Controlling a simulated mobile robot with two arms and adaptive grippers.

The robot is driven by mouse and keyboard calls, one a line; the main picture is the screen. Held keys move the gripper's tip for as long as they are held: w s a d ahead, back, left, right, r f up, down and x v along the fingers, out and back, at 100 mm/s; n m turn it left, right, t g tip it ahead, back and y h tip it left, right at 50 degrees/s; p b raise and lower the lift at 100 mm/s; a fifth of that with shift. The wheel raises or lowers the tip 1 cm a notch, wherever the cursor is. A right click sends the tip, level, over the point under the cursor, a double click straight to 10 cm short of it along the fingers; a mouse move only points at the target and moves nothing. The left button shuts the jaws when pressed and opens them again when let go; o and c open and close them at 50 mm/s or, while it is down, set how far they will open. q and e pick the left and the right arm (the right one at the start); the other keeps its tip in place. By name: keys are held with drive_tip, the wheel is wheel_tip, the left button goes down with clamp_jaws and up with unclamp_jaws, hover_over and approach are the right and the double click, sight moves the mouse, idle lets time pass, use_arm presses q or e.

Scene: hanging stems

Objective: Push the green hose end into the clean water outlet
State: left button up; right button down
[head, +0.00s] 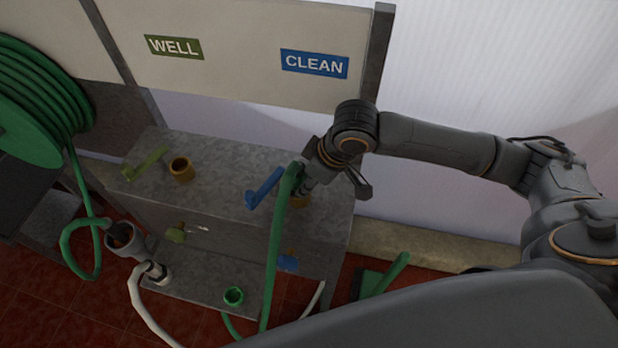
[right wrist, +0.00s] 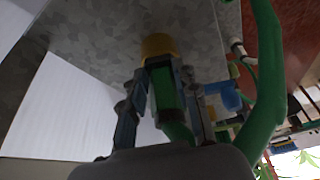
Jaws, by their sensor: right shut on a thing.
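The green hose end (right wrist: 166,90) is between the fingers of my right gripper (right wrist: 163,80), which is shut on it. The brass clean water outlet (right wrist: 158,46) is straight ahead of the hose end in the right wrist view. The two look aligned and very close; I cannot tell whether the end is inside. In the head view my right gripper (head: 312,180) is over the outlet (head: 300,200), largely hiding it, beside a blue lever (head: 264,188). The green hose (head: 275,250) hangs down from the gripper. My left gripper is not in view.
A blue CLEAN sign (head: 314,64) and green WELL sign (head: 174,47) are on the back panel. The grey metal stand (head: 225,165) also bears a second brass outlet (head: 181,168) and olive lever (head: 146,162). A green hose reel (head: 40,100) is at left; a white hose (head: 143,305) lies below.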

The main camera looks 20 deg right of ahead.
drive_tip(key=shift+f, duration=0.25)
idle(0.5)
drive_tip(key=c, duration=0.9)
unclamp_jaws()
